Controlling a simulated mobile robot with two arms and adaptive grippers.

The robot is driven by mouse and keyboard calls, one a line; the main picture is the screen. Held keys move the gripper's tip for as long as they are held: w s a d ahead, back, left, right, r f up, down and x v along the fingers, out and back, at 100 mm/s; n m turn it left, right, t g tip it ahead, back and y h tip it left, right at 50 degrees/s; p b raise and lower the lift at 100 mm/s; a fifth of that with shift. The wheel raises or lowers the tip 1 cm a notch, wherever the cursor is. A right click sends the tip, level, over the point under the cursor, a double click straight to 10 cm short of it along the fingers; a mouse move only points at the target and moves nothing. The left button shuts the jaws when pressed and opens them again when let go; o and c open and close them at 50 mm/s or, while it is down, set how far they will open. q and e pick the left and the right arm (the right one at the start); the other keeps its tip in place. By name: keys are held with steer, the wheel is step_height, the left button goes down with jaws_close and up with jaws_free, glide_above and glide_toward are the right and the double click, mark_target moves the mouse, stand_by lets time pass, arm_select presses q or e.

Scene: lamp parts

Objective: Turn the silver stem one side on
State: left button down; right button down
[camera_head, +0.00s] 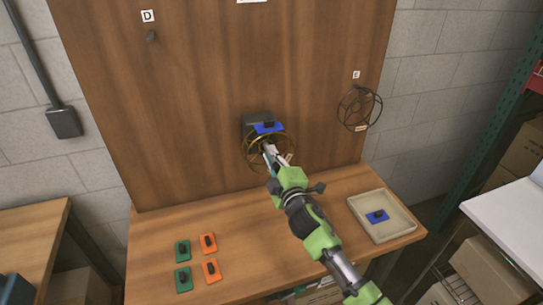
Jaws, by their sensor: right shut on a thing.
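My right gripper (270,152) is at the wooden back panel, just below a dark box (257,118) with a blue plate (268,128) on it. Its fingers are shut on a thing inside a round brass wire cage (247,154). I take that thing to be the silver stem, but the fingers and cage hide it and I cannot make out its outline or how it is turned. A small pale tag shows beside the fingers. My left gripper is not in view.
A black wire cage (359,108) hangs on the panel under the E label. A beige tray (399,226) holds a blue plate (377,216). Green plates (182,251) and orange plates (208,243) lie front left. A dark peg (151,36) is under D. The bench's left-middle is clear.

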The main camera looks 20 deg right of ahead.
steer(key=c, duration=2)
jaws_free()
steer(key=shift+c, duration=0.2)
steer(key=s, duration=1.2)
steer(key=shift+d, duration=0.2)
steer(key=shift+f, duration=0.1)
